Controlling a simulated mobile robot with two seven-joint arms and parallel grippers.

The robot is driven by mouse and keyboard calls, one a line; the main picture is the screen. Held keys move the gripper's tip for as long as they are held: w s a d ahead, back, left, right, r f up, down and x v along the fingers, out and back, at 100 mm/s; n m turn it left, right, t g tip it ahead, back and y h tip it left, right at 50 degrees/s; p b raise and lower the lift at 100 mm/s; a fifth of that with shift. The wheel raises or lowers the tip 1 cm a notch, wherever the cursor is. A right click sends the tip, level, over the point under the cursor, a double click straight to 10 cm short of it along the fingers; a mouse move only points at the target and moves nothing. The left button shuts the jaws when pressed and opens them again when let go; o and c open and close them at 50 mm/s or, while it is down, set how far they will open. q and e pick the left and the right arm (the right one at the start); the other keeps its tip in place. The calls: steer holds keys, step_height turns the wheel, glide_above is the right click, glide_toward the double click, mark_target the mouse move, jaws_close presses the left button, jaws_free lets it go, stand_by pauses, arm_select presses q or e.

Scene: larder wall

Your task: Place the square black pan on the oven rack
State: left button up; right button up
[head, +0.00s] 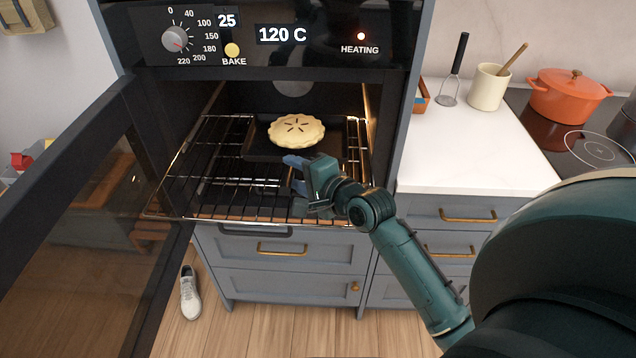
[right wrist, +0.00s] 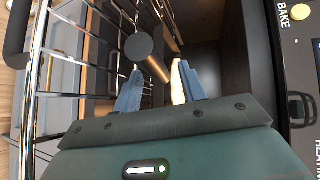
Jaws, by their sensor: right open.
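The square black pan (head: 260,151) lies flat on the oven rack (head: 205,165), toward its back right, with a pale round pie (head: 297,130) in it. The rack is slid partly out of the open oven. My right gripper (head: 294,174) is at the pan's front edge, over the front part of the rack. Its blue fingers are apart and hold nothing that I can see. In the right wrist view the open fingers (right wrist: 157,92) point inward beside the rack bars (right wrist: 80,60). Whether a finger touches the pan I cannot tell. My left gripper is out of view.
The oven door (head: 85,215) hangs open at the left. The panel (head: 265,35) above reads 120 C and HEATING. A shoe (head: 190,293) lies on the floor.

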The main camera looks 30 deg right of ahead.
steer(key=v, duration=0.9)
steer(key=shift+s+b, duration=0.3)
steer(key=shift+b, duration=0.05)
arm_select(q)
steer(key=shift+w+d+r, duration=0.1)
